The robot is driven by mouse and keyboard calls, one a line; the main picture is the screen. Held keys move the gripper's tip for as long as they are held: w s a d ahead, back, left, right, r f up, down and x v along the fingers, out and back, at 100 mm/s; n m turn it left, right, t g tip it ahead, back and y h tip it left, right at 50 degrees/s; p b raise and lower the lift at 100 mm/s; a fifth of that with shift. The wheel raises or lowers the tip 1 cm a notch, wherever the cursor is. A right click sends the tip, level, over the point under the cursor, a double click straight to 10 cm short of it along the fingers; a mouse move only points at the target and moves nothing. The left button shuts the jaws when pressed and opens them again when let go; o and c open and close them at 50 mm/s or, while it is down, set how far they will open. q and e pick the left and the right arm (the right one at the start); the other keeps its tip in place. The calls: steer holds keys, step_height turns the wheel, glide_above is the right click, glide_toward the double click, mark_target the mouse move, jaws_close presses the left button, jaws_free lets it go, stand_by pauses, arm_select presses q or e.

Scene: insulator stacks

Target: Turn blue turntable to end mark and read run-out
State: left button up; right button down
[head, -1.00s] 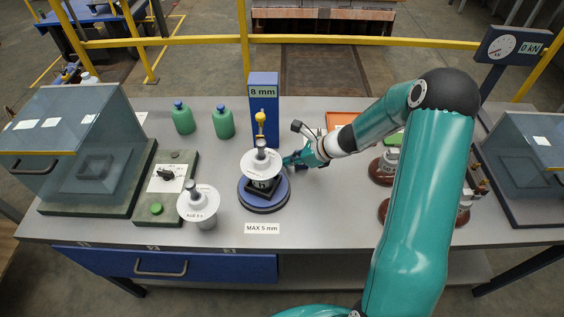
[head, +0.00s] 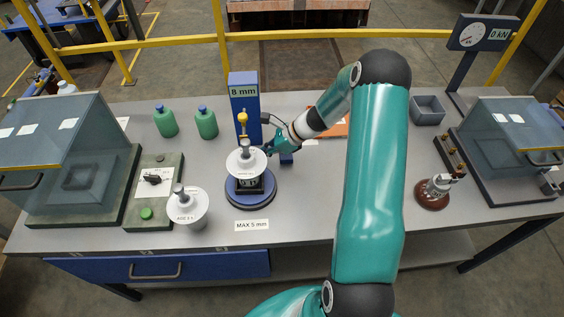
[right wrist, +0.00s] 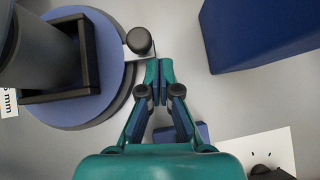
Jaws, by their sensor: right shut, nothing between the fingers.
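The blue turntable (head: 262,192) stands at the table's middle. A dark square holder on it carries an upright insulator with a white disc (head: 240,165). In the right wrist view a dark round knob (right wrist: 139,40) sits on a pale bracket at the turntable's rim. My right gripper (head: 274,149) is at the turntable's back right; its shut, empty fingertips (right wrist: 159,72) lie close beside the knob, contact unclear. Behind stands a blue post (head: 245,107) reading "8 mm", with a yellow-topped gauge (head: 242,118) in front. I cannot make out an end mark. My left gripper is out of view.
A second white-disc insulator (head: 187,222) stands front left, beside a switch box (head: 157,195). Green bottles (head: 206,123) stand behind. A small blue block (right wrist: 203,130) lies near my fingers. Glass-covered boxes flank the table. A "MAX 5 mm" label (head: 251,225) lies in front.

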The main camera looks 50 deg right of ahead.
mark_target(276, 160)
stand_by(0.4)
steer(key=shift+s+d, duration=0.1)
steer(key=shift+s+d, duration=0.2)
steer(key=shift+s, duration=0.05)
steer(key=shift+s+d, duration=0.95)
steer(key=shift+s, duration=0.15)
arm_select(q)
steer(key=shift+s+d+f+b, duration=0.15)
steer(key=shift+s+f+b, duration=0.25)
arm_select(e)
steer(key=v, duration=1)
steer(key=shift+d, duration=0.3)
